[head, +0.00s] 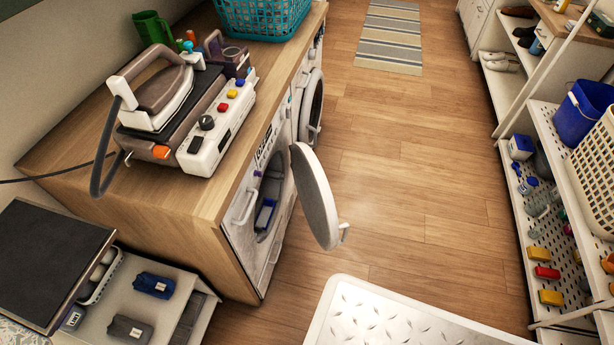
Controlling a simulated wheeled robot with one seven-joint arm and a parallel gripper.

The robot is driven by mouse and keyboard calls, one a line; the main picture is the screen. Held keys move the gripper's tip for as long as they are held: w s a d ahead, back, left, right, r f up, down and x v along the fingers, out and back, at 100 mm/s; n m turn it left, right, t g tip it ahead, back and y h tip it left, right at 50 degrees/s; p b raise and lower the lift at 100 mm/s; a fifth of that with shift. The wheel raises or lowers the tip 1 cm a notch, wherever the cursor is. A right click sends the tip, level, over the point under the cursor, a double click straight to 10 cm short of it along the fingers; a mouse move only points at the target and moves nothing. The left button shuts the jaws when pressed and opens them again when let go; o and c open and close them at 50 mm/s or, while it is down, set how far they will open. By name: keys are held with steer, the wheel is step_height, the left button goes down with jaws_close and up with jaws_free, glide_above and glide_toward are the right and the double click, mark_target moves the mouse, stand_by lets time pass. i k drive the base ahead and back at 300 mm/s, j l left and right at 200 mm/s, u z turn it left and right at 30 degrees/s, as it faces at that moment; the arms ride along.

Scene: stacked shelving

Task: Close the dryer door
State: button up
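Two white front-loading machines stand side by side under a wooden counter; no readable label tells which is the dryer. The nearer machine (239,236) has its round grey door (316,196) standing wide open, swung out over the floor. A small handle (343,227) sticks out from the door's free edge. A blue item (264,213) shows inside the nearer opening. The farther machine's round door (310,106) also shows, seen edge-on; it seems to stand ajar. My gripper is not in view.
The counter (160,205) holds an iron (160,90), a control box (222,125) and a teal basket (262,18). A low shelf with a dark top (47,250) stands at lower left. A perforated shelf rack (525,190) lines the right. Wooden floor (420,170) between is clear.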

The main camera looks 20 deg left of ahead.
mark_target(313, 190)
steer(key=i+l+u, duration=0.15)
steer(key=i+u, duration=0.3)
steer(key=i+l+u, duration=0.25)
steer(key=u, duration=0.25)
steer(key=i+l+u, duration=0.25)
steer(key=u, duration=0.2)
steer(key=i+l+u, duration=0.15)
steer(key=l+u, duration=0.3)
steer(key=i+l+u, duration=0.15)
steer(key=l+u, duration=0.25)
steer(key=l, duration=0.15)
steer(key=l+u, duration=0.35)
steer(key=l, duration=0.2)
steer(key=l+u, duration=0.4)
steer(key=l, duration=0.2)
steer(key=k+l+u, duration=0.1)
steer(key=l+u, duration=0.3)
steer(key=l, duration=0.2)
steer(key=k+l+u, duration=0.1)
steer(key=l+u, duration=0.3)
steer(key=l, duration=0.3)
steer(key=j, duration=0.45)
steer(key=u, duration=0.05)
